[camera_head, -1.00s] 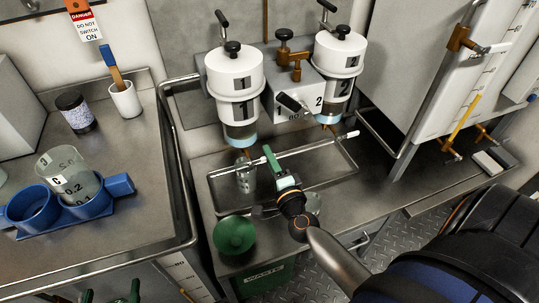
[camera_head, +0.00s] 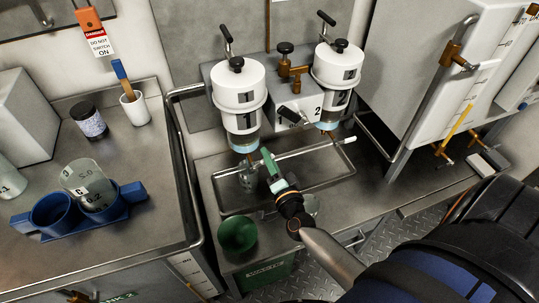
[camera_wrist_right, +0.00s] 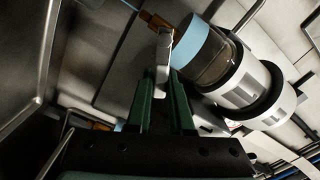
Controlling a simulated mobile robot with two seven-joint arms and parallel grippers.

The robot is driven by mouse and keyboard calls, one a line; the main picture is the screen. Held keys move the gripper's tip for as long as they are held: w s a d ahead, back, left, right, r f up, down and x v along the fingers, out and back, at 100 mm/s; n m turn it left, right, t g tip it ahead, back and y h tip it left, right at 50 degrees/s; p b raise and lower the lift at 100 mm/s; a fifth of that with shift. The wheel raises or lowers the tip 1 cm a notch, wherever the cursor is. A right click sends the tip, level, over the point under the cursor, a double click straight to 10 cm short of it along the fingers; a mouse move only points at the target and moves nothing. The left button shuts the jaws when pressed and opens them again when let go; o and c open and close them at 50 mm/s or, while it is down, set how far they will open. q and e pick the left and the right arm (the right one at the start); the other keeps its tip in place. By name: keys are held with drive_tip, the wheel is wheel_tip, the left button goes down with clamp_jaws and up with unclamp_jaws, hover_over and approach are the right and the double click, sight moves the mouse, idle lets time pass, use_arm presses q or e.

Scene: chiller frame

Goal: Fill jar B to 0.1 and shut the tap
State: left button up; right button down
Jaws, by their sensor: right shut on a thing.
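My right gripper (camera_head: 268,160) is at the tap under the white canister marked 1 (camera_head: 238,100). In the right wrist view its green fingers (camera_wrist_right: 163,85) are shut on the pale tap handle (camera_wrist_right: 164,50), beside a brass fitting (camera_wrist_right: 156,20). A clear glass jar (camera_head: 247,182) stands in the metal tray below canister 1, partly behind my gripper. Its letter and fill level cannot be read. Another clear jar (camera_head: 88,180), with a letter like C or G, sits in a blue two-cup holder (camera_head: 60,237) on the left counter. My left gripper is not visible.
A second canister marked 2 (camera_head: 338,65) stands to the right. A dark jar (camera_head: 89,121) and a white cup with a brush (camera_head: 135,108) stand on the left counter.

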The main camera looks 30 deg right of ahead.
drive_tip(key=shift+r, duration=0.1)
idle(0.3)
drive_tip(key=c, duration=0.8)
unclamp_jaws()
drive_tip(key=v, duration=1.2)
drive_tip(key=shift+s+a+p, duration=0.15)
drive_tip(key=shift+s+p, duration=0.05)
drive_tip(key=shift+p, duration=0.15)
